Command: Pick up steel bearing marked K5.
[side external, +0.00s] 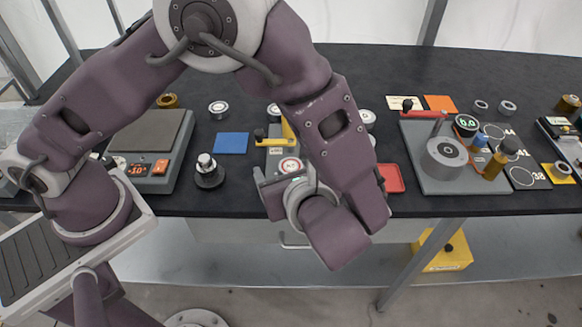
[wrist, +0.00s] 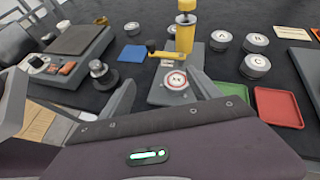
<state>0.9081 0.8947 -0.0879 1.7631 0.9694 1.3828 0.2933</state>
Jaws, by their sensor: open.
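A steel bearing (wrist: 174,79) with a white top and red ring sits on the grey base of a yellow hand press. Its small marking looks like K5 but is hard to read. It also shows in the side view (side external: 290,165), just beyond my gripper (side external: 284,181). In the wrist view my gripper (wrist: 162,88) is open, its two fingers spread on the near left and right of the bearing. Nothing is held between them. I cannot tell the exact gap between the fingertips and the bearing.
The yellow press column (wrist: 185,35) stands right behind the bearing, with a black-knobbed lever (wrist: 160,50) reaching left. Other lettered bearings (wrist: 254,66) stand to the right. A green tray (wrist: 228,108) and red tray (wrist: 278,107) lie near right. A scale (side external: 150,150) stands left.

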